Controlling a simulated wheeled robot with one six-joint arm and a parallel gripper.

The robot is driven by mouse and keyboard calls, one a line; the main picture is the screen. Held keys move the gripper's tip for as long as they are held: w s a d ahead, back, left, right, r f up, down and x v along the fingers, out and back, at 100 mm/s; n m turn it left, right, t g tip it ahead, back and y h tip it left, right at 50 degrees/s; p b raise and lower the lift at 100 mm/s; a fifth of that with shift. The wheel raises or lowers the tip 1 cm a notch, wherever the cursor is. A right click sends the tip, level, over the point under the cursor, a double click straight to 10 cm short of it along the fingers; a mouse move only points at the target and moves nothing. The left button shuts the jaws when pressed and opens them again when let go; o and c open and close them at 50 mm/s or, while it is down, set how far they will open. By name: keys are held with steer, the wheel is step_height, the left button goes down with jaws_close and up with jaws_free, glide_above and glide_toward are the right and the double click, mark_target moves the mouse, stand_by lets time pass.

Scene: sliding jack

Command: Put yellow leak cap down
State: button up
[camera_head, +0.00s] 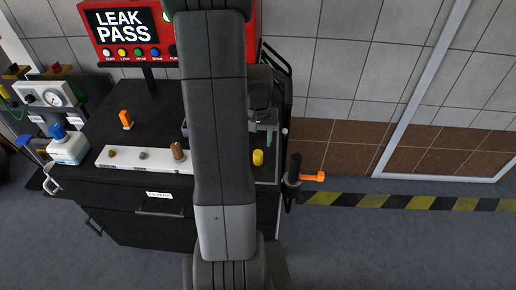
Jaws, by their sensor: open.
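The yellow leak cap (258,157) is a small yellow cylinder near the right end of the dark cart top, just right of my arm. It appears to stand upright there. My gripper (268,138) is partly hidden behind my arm, beyond the cap and a little above it in the picture. Its jaws are open, and the cap shows apart from them. A greenish piece shows by the gripper, too small to make out.
A white strip (130,158) with small fittings lies along the cart's front edge. An orange part (126,119) stands behind it. A red LEAK PASS display (125,30) rises at the back. An orange-handled part (312,177) juts out right of the cart. The floor at right is clear.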

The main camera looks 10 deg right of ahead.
mark_target(258, 153)
step_height(258, 153, up, 6)
steer(key=shift+f, duration=0.15)
stand_by(0.3)
step_height(258, 153, down, 12)
steer(key=shift+f, duration=0.1)
steer(key=shift+r, duration=0.65)
